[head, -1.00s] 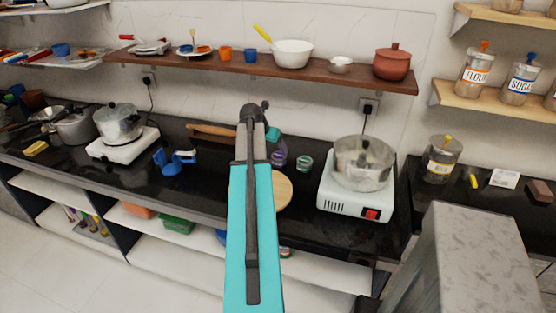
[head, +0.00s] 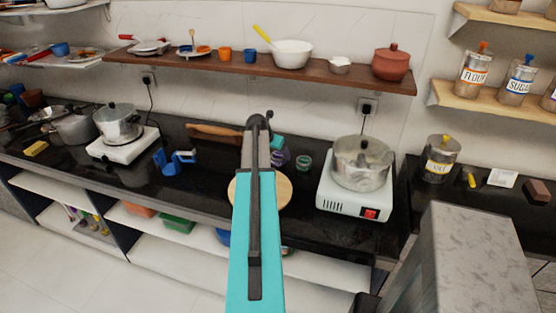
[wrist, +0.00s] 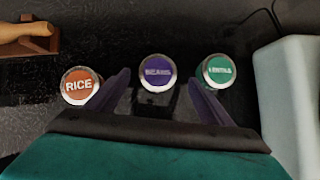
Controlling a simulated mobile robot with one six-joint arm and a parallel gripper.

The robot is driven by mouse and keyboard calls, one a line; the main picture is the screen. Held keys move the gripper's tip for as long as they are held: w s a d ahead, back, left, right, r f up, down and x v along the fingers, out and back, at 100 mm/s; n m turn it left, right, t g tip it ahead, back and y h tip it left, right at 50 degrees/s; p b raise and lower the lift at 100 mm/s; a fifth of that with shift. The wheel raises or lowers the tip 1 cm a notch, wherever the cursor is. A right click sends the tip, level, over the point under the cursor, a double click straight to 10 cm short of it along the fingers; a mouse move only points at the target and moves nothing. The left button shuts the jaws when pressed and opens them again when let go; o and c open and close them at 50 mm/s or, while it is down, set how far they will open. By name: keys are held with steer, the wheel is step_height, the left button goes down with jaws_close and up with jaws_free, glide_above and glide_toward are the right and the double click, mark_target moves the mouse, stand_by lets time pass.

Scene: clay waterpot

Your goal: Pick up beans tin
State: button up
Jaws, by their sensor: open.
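The beans tin (wrist: 157,73), with a purple lid marked BEANS, stands in the middle of the wrist view. It also shows as a small purple round thing (head: 281,158) beside my arm in the head view, partly hidden. My gripper (wrist: 158,82) is open, its two dark purple fingers spread to the left and right of the beans tin. The beans tin lies between and slightly beyond them; I cannot tell whether either finger touches it. In the head view my arm hides most of my gripper.
The orange-lidded rice tin (wrist: 80,85) stands close left, beside the left finger. The green-lidded lentils tin (wrist: 217,70) stands close right. A white hotplate (head: 345,200) with a pot is further right. A round wooden board (head: 284,193) lies nearer the counter's front.

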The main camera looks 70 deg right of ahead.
mark_target(278, 155)
steer(key=shift+d+f, duration=0.1)
steer(key=shift+d, duration=0.05)
steer(key=shift+p+x, duration=0.95)
steer(key=shift+x, duration=0.95)
steer(key=shift+w+d+f, duration=0.15)
steer(key=shift+d+f, duration=0.15)
steer(key=shift+f, duration=0.1)
steer(key=c, duration=1.3)
steer(key=shift+r, duration=0.1)
steer(key=shift+c, duration=0.2)
steer(key=shift+r+b, duration=1.25)
steer(key=shift+r, duration=3.7)
